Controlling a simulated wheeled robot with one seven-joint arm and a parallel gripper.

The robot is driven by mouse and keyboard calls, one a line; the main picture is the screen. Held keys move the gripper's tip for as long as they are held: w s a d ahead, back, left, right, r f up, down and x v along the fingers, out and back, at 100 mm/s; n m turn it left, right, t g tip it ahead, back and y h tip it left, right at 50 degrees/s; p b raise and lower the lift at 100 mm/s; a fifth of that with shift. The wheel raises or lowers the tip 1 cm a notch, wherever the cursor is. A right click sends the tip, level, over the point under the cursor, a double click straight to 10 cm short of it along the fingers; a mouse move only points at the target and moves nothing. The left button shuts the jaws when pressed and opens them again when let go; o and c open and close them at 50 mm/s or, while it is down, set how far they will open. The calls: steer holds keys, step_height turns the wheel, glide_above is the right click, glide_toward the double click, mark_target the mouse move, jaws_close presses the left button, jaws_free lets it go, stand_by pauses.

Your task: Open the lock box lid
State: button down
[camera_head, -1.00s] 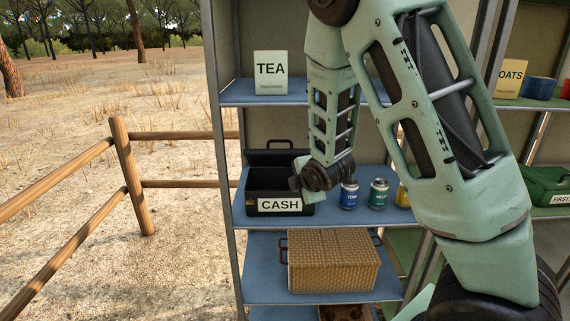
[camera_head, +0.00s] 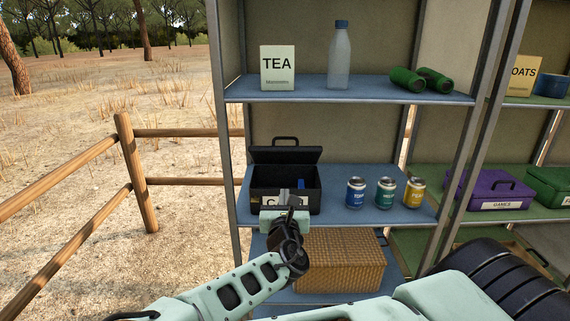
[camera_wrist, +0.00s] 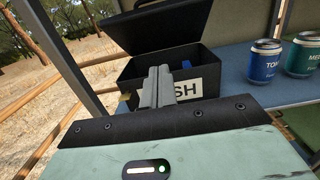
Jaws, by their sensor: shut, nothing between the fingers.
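The black lock box (camera_head: 262,199), with a white label partly hidden by my gripper, stands on the middle blue shelf. Its lid (camera_head: 285,155) is raised and tilted back, with a handle on top, and the inside shows. A small blue item (camera_head: 301,186) is visible inside. In the wrist view the box (camera_wrist: 210,65) is straight ahead, its lid (camera_wrist: 160,25) up behind the opening. My gripper (camera_head: 285,196) is shut and empty, in front of the box's front wall; its fingers (camera_wrist: 158,85) cover part of the label. I cannot tell whether they touch the box.
Three cans (camera_head: 385,193) stand right of the box on the same shelf. A wicker basket (camera_head: 340,260) is on the shelf below. A tea box (camera_head: 278,68), a bottle (camera_head: 340,58) and green binoculars (camera_head: 420,79) are on the shelf above. A metal post (camera_head: 226,150) stands at left.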

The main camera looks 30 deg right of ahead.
steer(key=p, duration=0.3)
glide_toward(285, 155)
steer(key=w+d+f, duration=0.2)
steer(key=shift+w+f, duration=0.3)
steer(key=shift+w, duration=0.1)
steer(key=shift+w+d+r+p, duration=0.25)
steer(key=shift+w+r+p, duration=0.1)
steer(key=shift+r+p, duration=0.15)
steer(key=shift+w+d+r+p, duration=0.2)
steer(key=shift+w+r+p, duration=0.1)
steer(key=shift+r+p, duration=0.15)
steer(key=shift+w+d+r, duration=0.25)
steer(key=shift+w+r, duration=0.15)
steer(key=shift+w, duration=0.05)
steer(key=shift+r+p, duration=0.15)
steer(key=shift+p, duration=0.2)
